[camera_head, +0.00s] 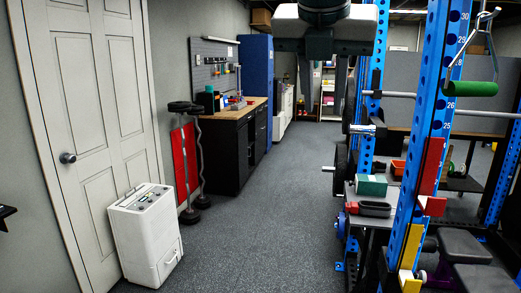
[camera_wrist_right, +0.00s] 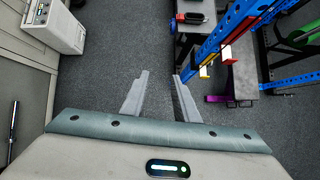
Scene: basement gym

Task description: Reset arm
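My right gripper (camera_head: 322,80) hangs at the top centre of the head view, its fingers pointing down, above the far floor in the picture. In the right wrist view the right gripper (camera_wrist_right: 158,85) shows two grey fingers set apart, with only dark floor between them. It is open and empty. My left gripper does not show clearly in either view. A small dark piece (camera_head: 6,212) cuts in at the left edge of the head view; I cannot tell what it is.
A white dehumidifier (camera_head: 146,236) stands by the white door (camera_head: 95,110) at left. A blue rack (camera_head: 425,130) with a green-handled grip (camera_head: 470,89) stands at right. A black workbench (camera_head: 235,140) is farther back. The floor (camera_head: 265,235) between is clear.

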